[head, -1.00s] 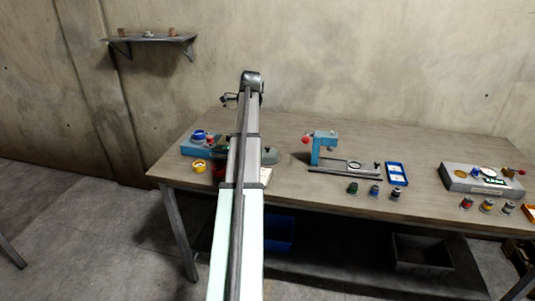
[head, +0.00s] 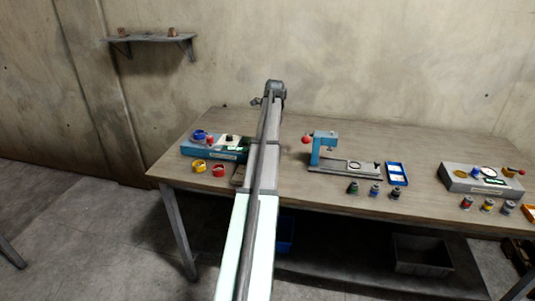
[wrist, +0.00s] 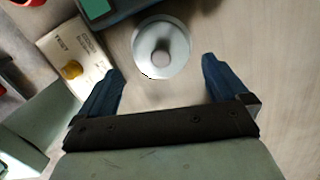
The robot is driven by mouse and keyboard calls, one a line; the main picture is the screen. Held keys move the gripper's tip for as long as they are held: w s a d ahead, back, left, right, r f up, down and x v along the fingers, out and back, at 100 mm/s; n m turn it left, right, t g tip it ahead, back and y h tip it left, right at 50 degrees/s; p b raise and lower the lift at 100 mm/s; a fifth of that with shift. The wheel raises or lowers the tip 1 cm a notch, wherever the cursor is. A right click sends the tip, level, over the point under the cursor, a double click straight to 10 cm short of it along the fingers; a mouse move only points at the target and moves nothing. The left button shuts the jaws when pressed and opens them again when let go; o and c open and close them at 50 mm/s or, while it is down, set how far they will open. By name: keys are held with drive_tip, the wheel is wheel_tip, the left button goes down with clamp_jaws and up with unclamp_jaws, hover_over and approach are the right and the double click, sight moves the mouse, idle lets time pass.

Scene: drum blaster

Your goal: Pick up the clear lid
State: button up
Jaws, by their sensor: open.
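The clear lid (wrist: 172,66), as I take it, is a pale round disc with a grey knob in its middle. It lies flat on the wooden table in the wrist view. My gripper (wrist: 161,68) is open, with its two dark blue fingers apart. The fingertips point toward the lid, one on either side of its near edge; nothing is held. I cannot tell the height gap between fingers and lid. In the head view my arm hides the gripper, and I cannot make out the lid there.
A printed card with a yellow disc (wrist: 72,69) lies left of the lid; a blue-grey device (wrist: 122,9) is just beyond. In the head view, a blue press (head: 324,146) stands right of my arm, a blue box (head: 201,150) left. A grey box (head: 470,179) sits farther right.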

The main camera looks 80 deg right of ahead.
drive_tip(key=shift+w+f, duration=0.2)
drive_tip(key=shift+f, duration=2.8)
drive_tip(key=shift+c, duration=0.4)
drive_tip(key=c, duration=0.7)
